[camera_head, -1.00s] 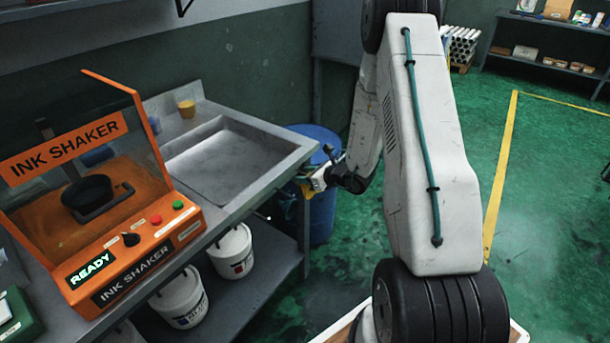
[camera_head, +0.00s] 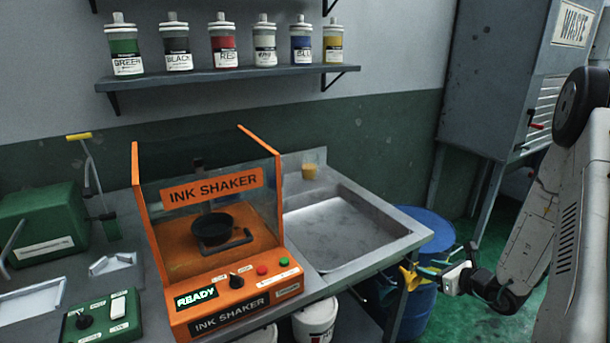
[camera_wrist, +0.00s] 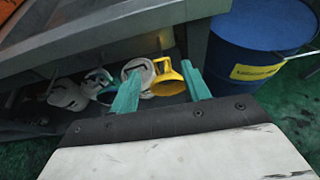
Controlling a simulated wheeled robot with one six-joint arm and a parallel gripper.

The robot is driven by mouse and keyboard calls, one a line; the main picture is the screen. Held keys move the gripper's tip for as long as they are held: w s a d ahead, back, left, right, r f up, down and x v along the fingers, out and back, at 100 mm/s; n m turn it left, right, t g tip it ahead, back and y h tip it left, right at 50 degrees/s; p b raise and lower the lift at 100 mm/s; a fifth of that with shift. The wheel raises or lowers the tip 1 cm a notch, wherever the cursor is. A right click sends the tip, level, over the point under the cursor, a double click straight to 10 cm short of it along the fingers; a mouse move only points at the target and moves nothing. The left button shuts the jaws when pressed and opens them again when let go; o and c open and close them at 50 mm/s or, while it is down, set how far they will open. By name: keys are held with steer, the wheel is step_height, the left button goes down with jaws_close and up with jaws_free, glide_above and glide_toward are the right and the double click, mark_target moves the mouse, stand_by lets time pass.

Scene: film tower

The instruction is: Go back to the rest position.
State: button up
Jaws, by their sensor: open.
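My gripper (camera_head: 428,268) is at the right in the head view, in front of the sink bench's right end and the blue drum. In the wrist view its two teal fingers (camera_wrist: 160,92) stand apart. A yellow ring-shaped piece (camera_wrist: 168,80) shows between and just beyond the fingers; it also shows beside the gripper in the head view (camera_head: 409,278). I cannot tell whether it touches the fingers. My arm reaches in from the right edge.
The blue drum (camera_head: 424,226) stands close behind my gripper. The bench holds the orange ink shaker (camera_head: 212,262), reading READY, and a sink (camera_head: 345,232). White buckets (camera_head: 315,318) are below. Ink bottles line the shelf (camera_head: 240,76). A waste cabinet (camera_head: 492,80) stands at back right.

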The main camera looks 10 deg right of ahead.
steer(key=s+a+r+n+g+y, duration=0.3)
steer(key=s+a+r+n+g, duration=0.1)
steer(key=a+r+n, duration=0.55)
steer(key=s+a+r+n+g+y, duration=0.35)
steer(key=a+r+n, duration=0.35)
steer(key=a+r, duration=0.4)
steer(key=s+a+r+n+g+h, duration=0.2)
steer(key=s+r+n+h, duration=0.1)
steer(key=s+n, duration=0.4)
steer(key=s+a+r+n+g+h, duration=0.3)
steer(key=s+n, duration=0.2)
steer(key=s, duration=0.5)
steer(key=s+d+r+n+t+h, duration=0.1)
steer(key=s+d+r+n+h, duration=0.1)
steer(key=s+d+n+h, duration=0.1)
steer(key=shift+s+d+r+n+h, duration=0.15)
steer(key=shift+s+d+n+h, duration=0.2)
steer(key=shift+s+d+h, duration=0.65)
steer(key=shift+s+t, duration=0.15)
steer(key=shift+t, duration=0.1)
